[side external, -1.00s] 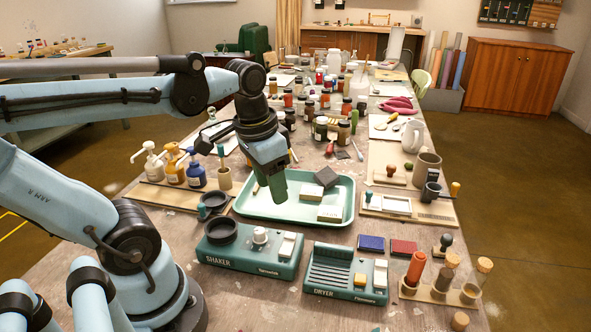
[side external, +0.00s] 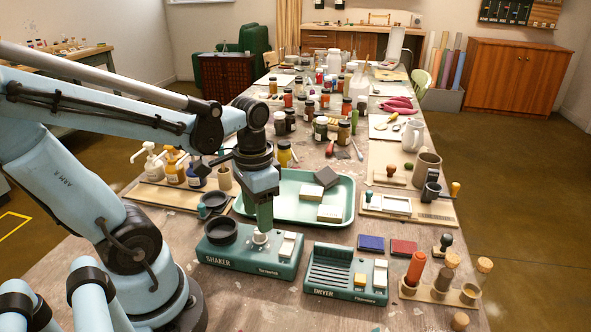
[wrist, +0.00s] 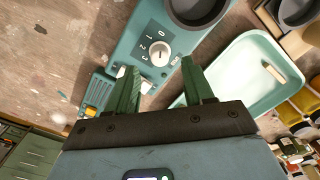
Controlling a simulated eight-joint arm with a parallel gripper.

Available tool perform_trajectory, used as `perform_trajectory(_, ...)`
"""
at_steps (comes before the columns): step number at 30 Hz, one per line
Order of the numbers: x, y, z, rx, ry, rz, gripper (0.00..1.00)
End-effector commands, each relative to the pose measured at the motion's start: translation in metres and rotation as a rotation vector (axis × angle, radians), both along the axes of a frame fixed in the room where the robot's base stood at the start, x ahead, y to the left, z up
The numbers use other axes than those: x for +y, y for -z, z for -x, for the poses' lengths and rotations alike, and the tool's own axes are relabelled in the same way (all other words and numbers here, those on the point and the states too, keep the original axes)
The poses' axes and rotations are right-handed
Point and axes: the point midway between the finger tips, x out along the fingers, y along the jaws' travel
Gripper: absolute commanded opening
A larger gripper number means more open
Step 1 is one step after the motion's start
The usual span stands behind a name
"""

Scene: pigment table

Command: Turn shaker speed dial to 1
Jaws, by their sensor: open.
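The shaker (side external: 225,255) is a green box with a black round cup holder (side external: 222,231), a white dial (side external: 260,238) and a pale switch (side external: 287,246). In the wrist view the white dial (wrist: 160,53) sits between my finger tips, with printed numbers curving around its upper left side. A small dark mark shows on the dial, but which number it points to is too small to tell. My gripper (side external: 264,222) points down just above the dial; in the wrist view its green fingers (wrist: 160,66) are apart, one on each side. Contact cannot be told.
The dryer (side external: 332,272) stands right of the shaker. A pale green tray (side external: 243,205) with blocks lies behind it. Pump bottles (side external: 173,168) stand on a board at the left. Ink pads (side external: 371,243) and a vial rack (side external: 428,294) are at the right.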

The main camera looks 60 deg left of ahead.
Motion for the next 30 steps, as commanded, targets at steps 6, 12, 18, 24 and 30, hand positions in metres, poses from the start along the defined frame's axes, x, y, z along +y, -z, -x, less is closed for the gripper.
perform_trajectory(6,0.0,0.022,0.0,0.0,0.0,0.0,0.52)
perform_trajectory(12,0.0,0.034,0.0,0.0,0.0,0.0,0.52)
perform_trajectory(18,0.0,0.038,0.0,0.0,0.0,0.0,0.52)
perform_trajectory(24,0.0,0.038,0.0,0.0,0.0,0.0,0.52)
perform_trajectory(30,0.0,0.038,0.0,0.0,0.0,0.0,0.27)
